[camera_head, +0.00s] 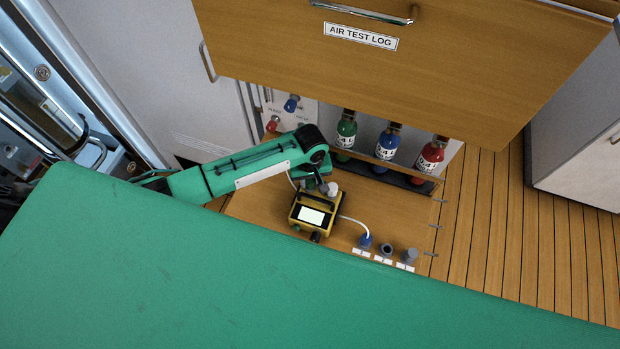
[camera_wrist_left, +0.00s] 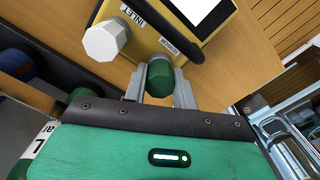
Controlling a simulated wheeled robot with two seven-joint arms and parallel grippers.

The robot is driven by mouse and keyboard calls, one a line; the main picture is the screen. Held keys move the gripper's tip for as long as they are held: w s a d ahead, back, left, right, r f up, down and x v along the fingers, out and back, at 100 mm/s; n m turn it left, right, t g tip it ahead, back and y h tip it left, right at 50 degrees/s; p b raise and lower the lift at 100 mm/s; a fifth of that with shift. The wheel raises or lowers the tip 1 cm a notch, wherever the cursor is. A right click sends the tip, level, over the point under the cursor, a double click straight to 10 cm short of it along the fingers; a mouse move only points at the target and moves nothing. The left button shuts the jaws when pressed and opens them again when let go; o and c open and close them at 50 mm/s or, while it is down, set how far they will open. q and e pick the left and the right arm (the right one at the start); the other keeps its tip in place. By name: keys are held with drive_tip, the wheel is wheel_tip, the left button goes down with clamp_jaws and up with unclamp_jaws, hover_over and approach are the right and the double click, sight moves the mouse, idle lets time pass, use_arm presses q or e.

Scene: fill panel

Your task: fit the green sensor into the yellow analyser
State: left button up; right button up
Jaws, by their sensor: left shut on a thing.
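The yellow analyser (camera_head: 301,217) stands on the wooden counter in the head view, its white screen facing up. It fills the top of the left wrist view (camera_wrist_left: 225,58), with labels reading INLET and SENSOR and a white hexagonal fitting (camera_wrist_left: 103,40). My left gripper (camera_head: 326,187) is at the analyser's far side. In the left wrist view its two grey fingers (camera_wrist_left: 168,86) are shut on the green sensor (camera_wrist_left: 165,80), beside the SENSOR label. The sensor is against or very near the analyser's edge; I cannot tell whether it is seated. My right gripper is not in view.
Green, blue and red bottles (camera_head: 387,143) stand in a rack behind the analyser. A white hose (camera_head: 354,221) runs to a blue fitting (camera_head: 365,240), beside grey fittings (camera_head: 408,255). A wooden drawer front (camera_head: 400,60) labelled AIR TEST LOG overhangs the back.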

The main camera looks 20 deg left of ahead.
sight(310, 180)
use_arm(q)
drive_tip(key=o, duration=1)
wheel_tip(310, 180, up, 6)
drive_tip(key=shift+r+b, duration=0.25)
drive_tip(key=shift+b, duration=0.9)
drive_tip(key=shift+r, duration=0.45)
